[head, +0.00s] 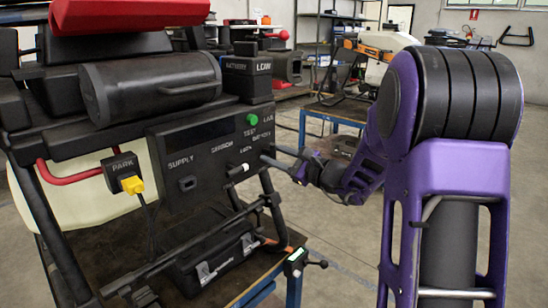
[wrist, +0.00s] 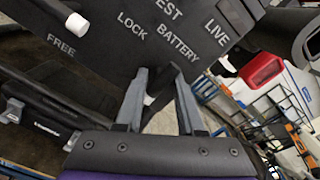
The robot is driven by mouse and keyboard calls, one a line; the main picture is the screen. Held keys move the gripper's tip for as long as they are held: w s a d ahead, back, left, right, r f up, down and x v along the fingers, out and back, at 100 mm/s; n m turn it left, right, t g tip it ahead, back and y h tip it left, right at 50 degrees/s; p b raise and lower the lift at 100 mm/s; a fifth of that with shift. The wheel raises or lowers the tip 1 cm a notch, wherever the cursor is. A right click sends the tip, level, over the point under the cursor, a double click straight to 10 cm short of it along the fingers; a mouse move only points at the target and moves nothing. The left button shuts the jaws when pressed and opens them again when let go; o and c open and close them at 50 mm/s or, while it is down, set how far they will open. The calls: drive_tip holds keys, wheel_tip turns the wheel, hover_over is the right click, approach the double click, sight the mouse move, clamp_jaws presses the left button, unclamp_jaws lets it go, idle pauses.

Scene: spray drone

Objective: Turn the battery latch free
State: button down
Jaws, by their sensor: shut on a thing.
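The drone's dark control panel (head: 205,150) fills the middle of the head view. My gripper (head: 273,160) reaches its right side from the right, just below the BATTERY label. In the wrist view my gripper's two grey fingers (wrist: 160,82) are close together at the panel. They are shut on a dark part, the battery latch (wrist: 163,88), which is mostly hidden between them. The LOCK and BATTERY labels lie just beyond the fingertips, and FREE lies farther left. A white-tipped knob (wrist: 76,24) stands left of the fingers, apart from them; it also shows in the head view (head: 238,170).
Dark frame tubes (head: 272,205) stand below the panel near my gripper. A black case (head: 215,262) lies on the bench under the drone. Open floor lies to the right of the bench.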

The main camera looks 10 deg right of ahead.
drive_tip(key=c, duration=1.6)
unclamp_jaws()
drive_tip(key=n, duration=0.3)
drive_tip(key=shift+n, duration=0.4)
drive_tip(key=c, duration=1.6)
unclamp_jaws()
drive_tip(key=c, duration=1.6)
unclamp_jaws()
drive_tip(key=shift+d+f+n, duration=0.1)
drive_tip(key=shift+f+n, duration=0.05)
drive_tip(key=shift+n, duration=0.15)
drive_tip(key=shift+c, duration=1.2)
unclamp_jaws()
drive_tip(key=shift+o, duration=0.2)
drive_tip(key=v, duration=1.7)
drive_tip(key=shift+s, duration=0.15)
